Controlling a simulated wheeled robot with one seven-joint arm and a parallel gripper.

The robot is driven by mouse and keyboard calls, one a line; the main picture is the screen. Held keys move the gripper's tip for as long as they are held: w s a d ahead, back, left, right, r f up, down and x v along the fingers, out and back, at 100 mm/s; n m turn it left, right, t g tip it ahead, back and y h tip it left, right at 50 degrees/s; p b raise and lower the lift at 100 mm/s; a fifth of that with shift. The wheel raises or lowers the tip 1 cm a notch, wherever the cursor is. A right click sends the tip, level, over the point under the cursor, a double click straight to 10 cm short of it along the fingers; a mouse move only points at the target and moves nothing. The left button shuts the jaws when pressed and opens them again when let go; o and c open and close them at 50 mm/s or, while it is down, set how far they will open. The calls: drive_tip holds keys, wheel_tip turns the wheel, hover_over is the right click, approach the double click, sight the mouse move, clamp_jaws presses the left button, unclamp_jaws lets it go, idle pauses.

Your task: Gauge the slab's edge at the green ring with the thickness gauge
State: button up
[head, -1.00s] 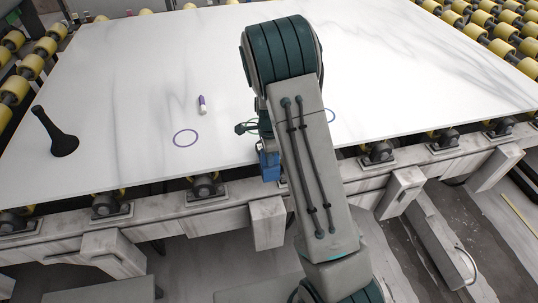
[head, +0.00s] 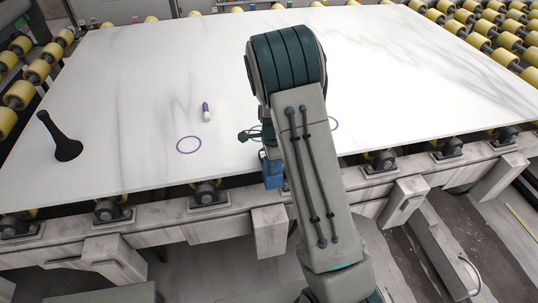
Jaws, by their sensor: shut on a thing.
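The white slab (head: 130,120) lies flat with its front edge towards me. A thin green curve, seemingly part of the green ring (head: 267,131), shows just left of my arm, which hides the rest. A blue body, which looks like the thickness gauge (head: 272,174), is at the slab's front edge just below the curve. My gripper (head: 250,135) is mostly hidden behind my arm; only a small dark teal part shows beside the curve. It is shut on the gauge. Whether the gauge touches the edge cannot be told.
A purple ring (head: 189,145) is marked left of my arm, and part of another blue-purple ring (head: 334,124) shows right of it. Yellow rollers (head: 18,95) flank the slab.

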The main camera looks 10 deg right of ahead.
drive_tip(key=shift+s, duration=6)
wheel_tip(320, 180, up, 10)
drive_tip(key=p, duration=0.8)
drive_tip(key=shift+p, duration=0.3)
